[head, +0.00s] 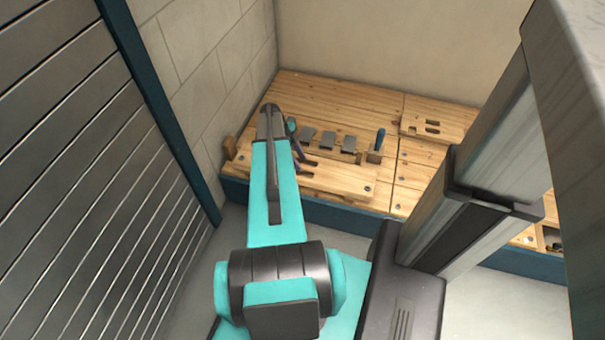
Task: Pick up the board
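Two pieces could be the board, and I cannot tell which is meant. One is a flat light-wood board (436,119) with dark slots, lying at the back right of the wooden bench top. The other is a long light-wood board (340,181) with a slot near its left part, lying along the bench's front left edge. My teal and dark grey arm reaches over the bench's left part and covers some of the long board.
The wooden bench (381,107) has a blue front edge. Several grey blocks (327,139) stand in a row on it, with a blue-handled tool (379,140) at their right. A block wall (209,48) and a slatted metal shutter (85,165) are close on the left.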

